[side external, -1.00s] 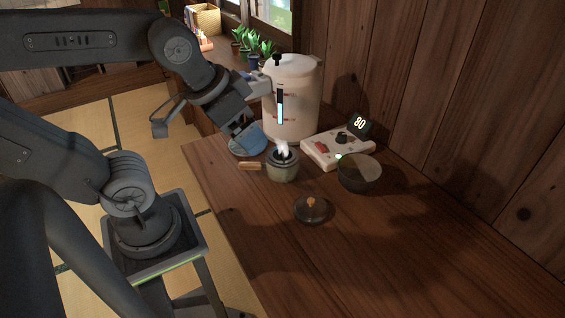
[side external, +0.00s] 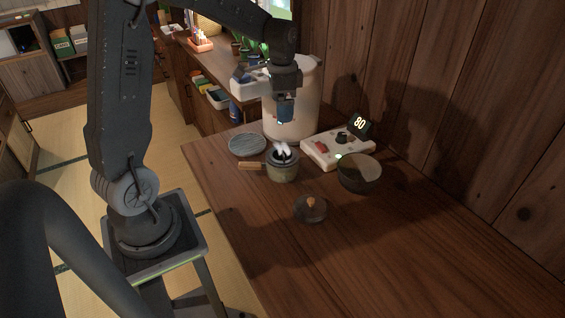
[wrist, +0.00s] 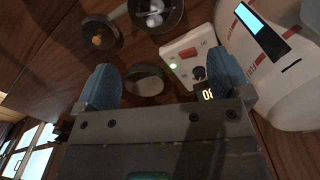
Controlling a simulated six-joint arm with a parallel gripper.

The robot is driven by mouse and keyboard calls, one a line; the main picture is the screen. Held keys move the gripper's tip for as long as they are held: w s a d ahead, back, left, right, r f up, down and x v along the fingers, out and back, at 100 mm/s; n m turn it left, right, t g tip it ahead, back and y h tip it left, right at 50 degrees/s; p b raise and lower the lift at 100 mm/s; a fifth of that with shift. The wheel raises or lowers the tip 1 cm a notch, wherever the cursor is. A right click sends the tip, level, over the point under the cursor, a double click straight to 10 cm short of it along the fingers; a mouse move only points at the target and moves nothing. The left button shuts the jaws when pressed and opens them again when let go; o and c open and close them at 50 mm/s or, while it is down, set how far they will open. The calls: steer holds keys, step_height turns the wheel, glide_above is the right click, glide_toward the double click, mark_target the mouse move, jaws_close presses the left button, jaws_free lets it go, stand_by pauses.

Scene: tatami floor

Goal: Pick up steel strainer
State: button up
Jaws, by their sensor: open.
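A dark, round, open bowl shape (side external: 360,174) stands on the wooden counter, right of the steaming pot. It may be the steel strainer, but I cannot make out its mesh. It also shows between my fingers in the wrist view (wrist: 147,80). My gripper (side external: 285,112) points down, open and empty, in front of the white tank and above the counter. It is apart from the bowl, up and to its left in the side view. The blue fingertips stand wide apart in the wrist view (wrist: 165,75).
A steaming pot (side external: 283,170) with a wooden handle stands left of the bowl. A lid (side external: 310,209) lies in front. A white control box (side external: 325,154) and white tank (side external: 311,90) stand behind. A striped round mat (side external: 247,145) lies at the left edge. The counter's right front is clear.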

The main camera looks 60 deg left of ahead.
glide_above(282, 151)
steer(key=f, duration=0.8)
steer(key=shift+w+a, duration=0.15)
steer(key=shift+a, duration=0.15)
steer(key=shift+d+f, duration=0.15)
steer(key=shift+f, duration=1.2)
steer(key=shift+d+f, duration=0.15)
steer(key=shift+f, duration=1.15)
steer(key=c, duration=1.2)
